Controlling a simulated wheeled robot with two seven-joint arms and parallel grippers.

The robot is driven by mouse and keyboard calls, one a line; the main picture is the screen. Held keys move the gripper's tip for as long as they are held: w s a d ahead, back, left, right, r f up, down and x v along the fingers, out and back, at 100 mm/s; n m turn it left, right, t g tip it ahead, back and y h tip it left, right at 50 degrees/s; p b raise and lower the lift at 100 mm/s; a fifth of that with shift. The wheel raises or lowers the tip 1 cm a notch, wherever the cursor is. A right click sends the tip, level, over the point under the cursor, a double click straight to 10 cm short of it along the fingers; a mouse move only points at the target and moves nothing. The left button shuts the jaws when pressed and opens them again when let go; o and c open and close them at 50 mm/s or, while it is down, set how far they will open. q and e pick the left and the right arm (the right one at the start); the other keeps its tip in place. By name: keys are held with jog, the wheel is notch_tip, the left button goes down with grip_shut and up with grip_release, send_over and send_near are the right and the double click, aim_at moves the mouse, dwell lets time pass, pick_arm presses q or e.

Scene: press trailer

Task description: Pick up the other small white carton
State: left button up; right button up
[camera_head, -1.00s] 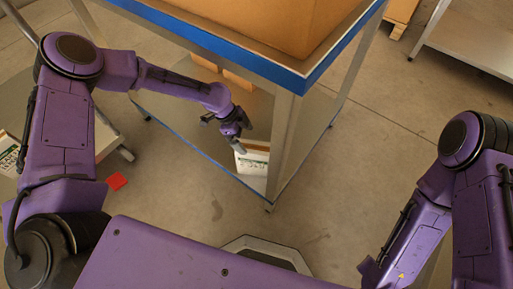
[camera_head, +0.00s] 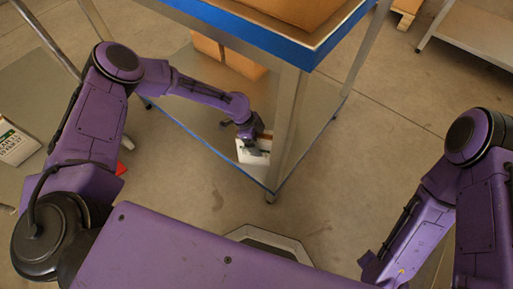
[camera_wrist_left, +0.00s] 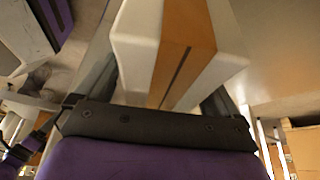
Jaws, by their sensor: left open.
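A small white carton (camera_head: 252,153) stands on the lower shelf (camera_head: 215,136) of the blue-edged table, near its front corner leg. In the left wrist view the carton (camera_wrist_left: 135,48) fills the top middle, with a brown tape-like band along its top. My left gripper (camera_head: 253,143) is open and right at the carton, with its fingers along the two sides. The fingertips are largely hidden by the carton. Another white carton with printed text (camera_head: 15,146) lies on a grey surface at the far left. My right arm is at the right; its gripper is out of view.
The table's metal leg (camera_head: 286,125) stands just right of the carton. The blue-edged top (camera_head: 240,37) hangs above the shelf and carries a large brown box (camera_head: 275,8). Brown boxes (camera_head: 228,56) stand further back on the shelf. A red item (camera_head: 122,169) is partly hidden behind my left arm.

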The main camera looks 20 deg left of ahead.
pick_arm(q)
jog(key=shift+f+b, duration=0.3)
jog(key=c, duration=1.8)
jog(key=shift+r, duration=0.15)
